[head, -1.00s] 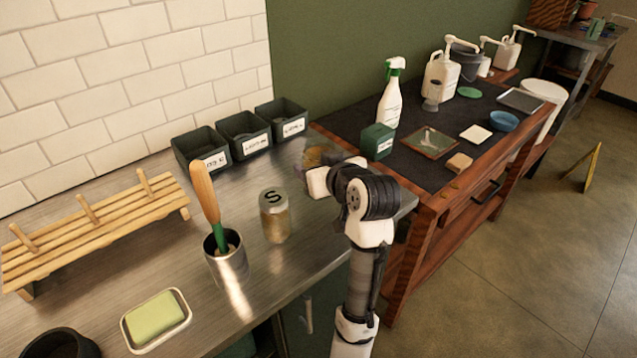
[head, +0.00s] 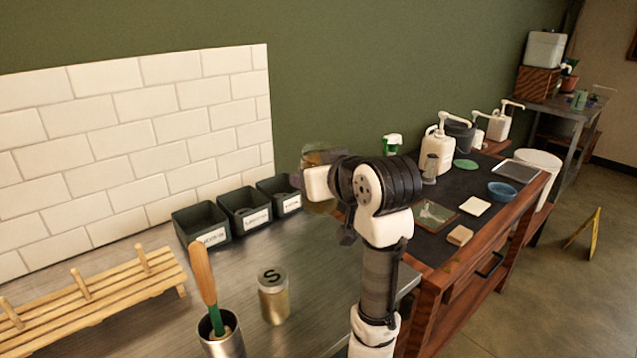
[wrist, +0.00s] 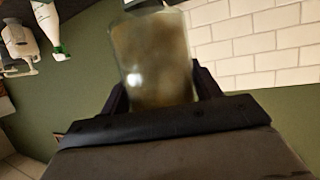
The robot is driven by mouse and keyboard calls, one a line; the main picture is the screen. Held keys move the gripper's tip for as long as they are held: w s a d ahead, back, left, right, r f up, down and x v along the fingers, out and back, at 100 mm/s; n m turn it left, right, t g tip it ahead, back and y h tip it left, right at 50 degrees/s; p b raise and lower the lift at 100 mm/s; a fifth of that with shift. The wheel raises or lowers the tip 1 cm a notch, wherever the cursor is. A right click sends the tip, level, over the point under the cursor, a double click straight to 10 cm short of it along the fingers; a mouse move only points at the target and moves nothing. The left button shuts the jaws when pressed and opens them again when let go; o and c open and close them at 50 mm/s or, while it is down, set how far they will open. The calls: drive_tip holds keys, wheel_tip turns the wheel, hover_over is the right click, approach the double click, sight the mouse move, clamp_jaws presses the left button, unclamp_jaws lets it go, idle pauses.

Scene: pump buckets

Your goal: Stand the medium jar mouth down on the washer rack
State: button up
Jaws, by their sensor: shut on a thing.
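My gripper (wrist: 160,92) is shut on a glass jar (wrist: 152,55) with murky brown-olive content or tint. In the head view the jar (head: 326,156) is held up in the air beyond my wrist, above the right end of the steel counter, and is partly hidden by the wrist. I see no size letter on it, and cannot tell which end is its mouth. The slatted wooden rack (head: 100,290) with upright pegs stands on the counter at the far left, well away from the jar. Nothing stands on its visible part.
A smaller jar with an S lid (head: 272,297) stands mid-counter. A steel cup (head: 222,343) holding a wooden-handled brush (head: 204,275) is between it and the rack. Several dark labelled bins (head: 243,212) line the tiled wall. A cluttered workbench (head: 455,215) is at right.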

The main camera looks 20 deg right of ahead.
sight(319, 161)
drive_tip(key=shift+r+p, duration=1.05)
drive_tip(key=shift+r, duration=0.45)
drive_tip(key=s+d+r+p, duration=0.1)
drive_tip(key=s+d, duration=0.2)
drive_tip(key=s, duration=0.6)
drive_tip(key=s+d+r+p, duration=0.1)
drive_tip(key=s+d+r, duration=0.1)
drive_tip(key=s, duration=0.7)
drive_tip(key=s+d+r+p, duration=0.1)
drive_tip(key=s+d, duration=0.4)
drive_tip(key=s, duration=0.4)
drive_tip(key=shift+s+r, duration=0.15)
drive_tip(key=shift+r, duration=0.25)
drive_tip(key=m+t, duration=0.3)
drive_tip(key=m, duration=0.9)
drive_tip(key=m+t, duration=0.3)
drive_tip(key=m, duration=0.9)
drive_tip(key=m+t, duration=0.3)
drive_tip(key=m, duration=0.9)
drive_tip(key=shift+r+y, duration=0.4)
